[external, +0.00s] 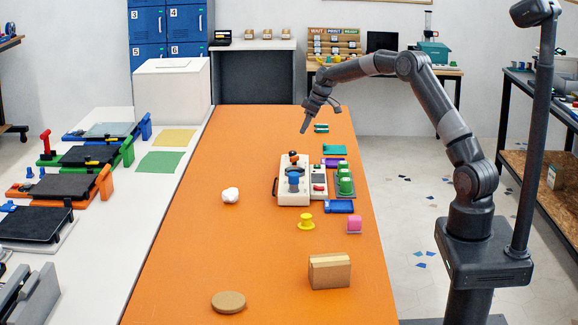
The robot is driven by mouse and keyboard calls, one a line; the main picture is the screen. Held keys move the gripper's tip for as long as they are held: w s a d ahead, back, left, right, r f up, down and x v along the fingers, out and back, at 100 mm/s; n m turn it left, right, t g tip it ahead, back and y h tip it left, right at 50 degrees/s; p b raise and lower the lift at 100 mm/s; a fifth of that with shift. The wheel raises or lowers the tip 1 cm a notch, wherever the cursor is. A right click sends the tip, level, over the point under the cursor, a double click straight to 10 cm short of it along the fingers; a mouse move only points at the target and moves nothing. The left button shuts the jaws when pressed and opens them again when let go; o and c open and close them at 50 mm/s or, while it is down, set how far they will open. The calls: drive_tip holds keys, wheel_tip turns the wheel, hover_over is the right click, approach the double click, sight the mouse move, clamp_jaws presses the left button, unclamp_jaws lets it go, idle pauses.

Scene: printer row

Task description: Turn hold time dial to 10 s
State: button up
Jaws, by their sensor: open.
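A white control box (284,190) stands on the orange table, right of its middle. It carries a dark knob with an orange-red top (294,157) and a blue knob (294,179). I cannot tell which of these is the hold time dial, and no scale or setting is readable. Next to the box on its right is a narrow panel (319,180) with a small screen and a red part. My gripper (304,129) hangs above the table, behind and above the box. It is open, points down and touches nothing I can see.
Green cylinders (345,180) stand right of the panel, with a blue tray (339,207) in front. A yellow knob-like piece (306,222), a pink block (354,225) and a cardboard box (329,271) lie nearer. A white crumpled lump (230,195) is left.

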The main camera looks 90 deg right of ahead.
sight(293, 152)
drive_tip(key=x, duration=1.1)
drive_tip(key=shift+d, duration=0.1)
drive_tip(key=shift+r, duration=0.1)
drive_tip(key=c, duration=1)
drive_tip(key=shift+o, duration=0.2)
